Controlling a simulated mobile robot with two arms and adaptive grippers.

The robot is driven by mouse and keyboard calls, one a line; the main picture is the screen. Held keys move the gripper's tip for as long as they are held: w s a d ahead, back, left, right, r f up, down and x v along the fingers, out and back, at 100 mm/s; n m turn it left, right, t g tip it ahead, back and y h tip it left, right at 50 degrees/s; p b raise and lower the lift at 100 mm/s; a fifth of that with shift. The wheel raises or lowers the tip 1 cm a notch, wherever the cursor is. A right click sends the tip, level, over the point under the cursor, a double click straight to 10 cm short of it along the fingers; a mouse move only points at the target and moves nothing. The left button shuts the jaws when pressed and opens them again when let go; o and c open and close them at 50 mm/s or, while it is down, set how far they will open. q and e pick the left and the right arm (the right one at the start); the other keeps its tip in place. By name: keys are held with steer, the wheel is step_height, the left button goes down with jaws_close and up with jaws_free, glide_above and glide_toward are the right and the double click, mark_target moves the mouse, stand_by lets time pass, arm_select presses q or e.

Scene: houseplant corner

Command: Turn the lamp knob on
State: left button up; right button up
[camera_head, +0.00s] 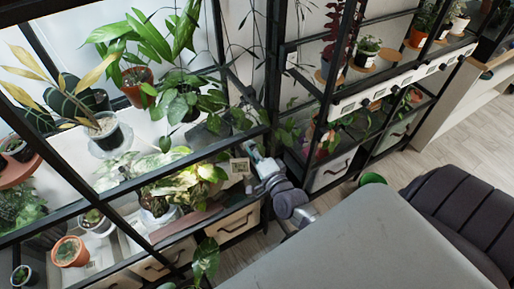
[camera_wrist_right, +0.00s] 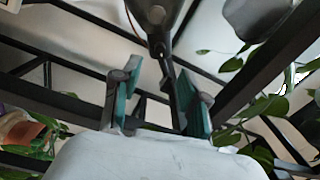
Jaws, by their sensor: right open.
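My right gripper (camera_head: 250,152) reaches to the front of the plant shelf in the head view, its fingers partly blurred against the shelf frame. In the right wrist view my right gripper (camera_wrist_right: 160,75) is open, its two green-padded fingers apart with nothing clamped between them. A dark rounded fitting (camera_wrist_right: 157,14), which may be the lamp, hangs at the top middle of that view. A small dark piece below it lies beyond the finger gap; I cannot tell whether it is the knob. I cannot make out the knob in the head view. My left gripper is not in view.
Black shelf posts and rails (camera_wrist_right: 270,62) run close around the right gripper. Leafy plants (camera_head: 185,185) and wooden drawers (camera_head: 232,223) are near it. A green pot (camera_head: 372,179) and a dark ribbed seat (camera_head: 465,210) stand to the right.

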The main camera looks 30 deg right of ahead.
steer(key=s, duration=0.3)
steer(key=shift+s+a, duration=0.1)
steer(key=shift+s, duration=0.25)
steer(key=shift+f, duration=0.1)
steer(key=s+a+f+n+g+y, duration=0.1)
steer(key=s+f+n+g, duration=0.25)
steer(key=f, duration=0.65)
steer(key=s+a+f+n+g, duration=0.25)
steer(key=s+f, duration=0.25)
steer(key=f, duration=0.4)
steer(key=s+a+f+n+g+y, duration=0.1)
steer(key=s+f+n+g, duration=0.25)
steer(key=f, duration=0.65)
steer(key=s+f+n+g, duration=0.4)
steer(key=s+f, duration=0.3)
steer(key=s, duration=0.6)
steer(key=s+f+n+g+h, duration=0.1)
steer(key=s+f+n+g, duration=0.3)
steer(key=s, duration=1)
step_height(320, 180, down, 4)
steer(key=shift+a+r+n, duration=0.25)
steer(key=shift+a+n, duration=0.05)
steer(key=shift+n, duration=0.55)
